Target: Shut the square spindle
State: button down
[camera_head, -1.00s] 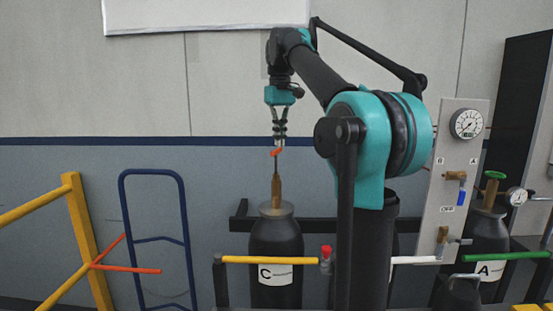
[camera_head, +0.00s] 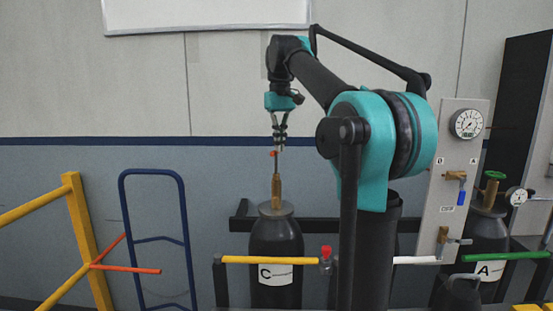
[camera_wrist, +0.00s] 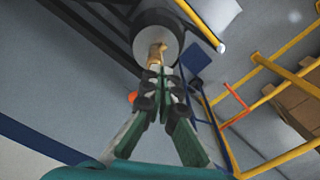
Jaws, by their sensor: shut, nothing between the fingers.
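The black cylinder labelled C (camera_head: 276,245) stands below my arm. A brass valve (camera_head: 276,190) rises from its top, with a thin upright stem above it. A small orange piece (camera_head: 274,153) is at the top of the stem; it looks short from here. My gripper (camera_head: 279,146) points down beside the orange piece, its fingers shut and empty. In the wrist view my fingertips (camera_wrist: 160,72) overlap the brass valve (camera_wrist: 157,52), and the orange piece (camera_wrist: 132,97) shows left of the fingers. I cannot tell whether they touch. The square end of the spindle is not discernible.
A panel with a gauge (camera_head: 466,124) and another cylinder, labelled A, with a green handwheel (camera_head: 495,175) stand at the right. A yellow bar (camera_head: 268,260) crosses in front of cylinder C. A blue hand-truck frame (camera_head: 155,174) and yellow railing (camera_head: 86,235) stand at the left.

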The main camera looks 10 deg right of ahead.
jog(key=shift+f, duration=0.95)
jog(key=shift+a, duration=0.7)
dwell(0.4)
jog(key=shift+w+a, duration=0.35)
jog(key=shift+a, duration=0.25)
dwell(0.8)
jog(key=shift+w+a, duration=0.3)
jog(key=shift+w, duration=0.2)
jog(key=shift+w+a, duration=0.25)
jog(key=shift+w, duration=0.2)
dwell(1.5)
jog(key=shift+s, duration=0.15)
notch_tip(320, 180, up, 8)
jog(key=shift+s, duration=0.35)
dwell(0.9)
